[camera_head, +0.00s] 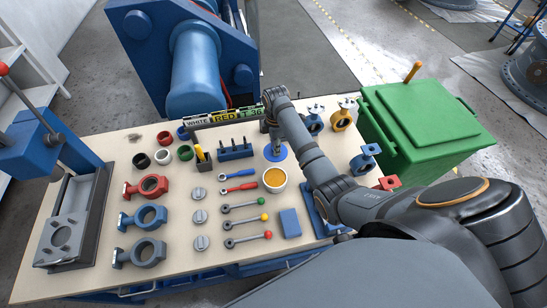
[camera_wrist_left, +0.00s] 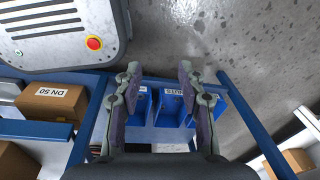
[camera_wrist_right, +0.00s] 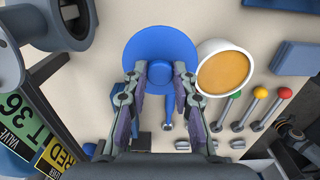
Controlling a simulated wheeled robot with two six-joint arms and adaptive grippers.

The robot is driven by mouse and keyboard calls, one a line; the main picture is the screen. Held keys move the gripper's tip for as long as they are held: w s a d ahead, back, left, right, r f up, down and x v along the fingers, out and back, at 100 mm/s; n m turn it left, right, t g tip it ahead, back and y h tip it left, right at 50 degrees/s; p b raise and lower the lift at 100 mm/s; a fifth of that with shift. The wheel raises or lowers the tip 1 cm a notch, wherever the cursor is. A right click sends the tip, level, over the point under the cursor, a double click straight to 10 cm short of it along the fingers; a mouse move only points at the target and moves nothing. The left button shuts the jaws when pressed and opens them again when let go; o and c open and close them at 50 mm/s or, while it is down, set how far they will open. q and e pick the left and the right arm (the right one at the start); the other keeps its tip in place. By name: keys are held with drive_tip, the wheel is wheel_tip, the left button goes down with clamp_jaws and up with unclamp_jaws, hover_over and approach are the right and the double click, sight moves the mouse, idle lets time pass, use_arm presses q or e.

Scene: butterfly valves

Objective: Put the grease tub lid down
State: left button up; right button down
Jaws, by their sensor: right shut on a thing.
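The blue round grease tub lid (camera_wrist_right: 148,36) is in my right gripper (camera_wrist_right: 160,76), whose fingers are shut on its knob. In the head view the lid (camera_head: 275,153) lies flat, just behind the white grease tub (camera_head: 275,187). The gap to the table, if any, cannot be told. The tub stands uncovered with orange-yellow grease inside; it also shows in the right wrist view (camera_wrist_right: 238,88), right beside the lid. My left gripper (camera_wrist_left: 160,75) is open and empty, away from the table, with blue bins (camera_wrist_left: 170,108) in view beyond it.
Tools with coloured knobs (camera_head: 248,222) and a blue block (camera_head: 290,223) lie near the tub. Valve bodies (camera_head: 342,118) stand to the right. The table around the lid has a little bare room.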

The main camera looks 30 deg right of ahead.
drive_tip(key=f, duration=0.2)
drive_tip(key=shift+w+a+f, duration=0.1)
drive_tip(key=shift+w+f, duration=0.15)
drive_tip(key=shift+f, duration=0.05)
wheel_tip(320, 180, down, 4)
drive_tip(key=shift+r, duration=0.15)
drive_tip(key=shift+f, duration=0.25)
use_arm(q)
drive_tip(key=shift+w+r, duration=0.1)
drive_tip(key=shift+w, duration=0.55)
use_arm(e)
drive_tip(key=shift+f, duration=0.2)
drive_tip(key=c, duration=1.1)
unclamp_jaws()
use_arm(q)
drive_tip(key=shift+w, duration=0.1)
use_arm(e)
wheel_tip(320, 180, up, 12)
drive_tip(key=shift+r, duration=0.2)
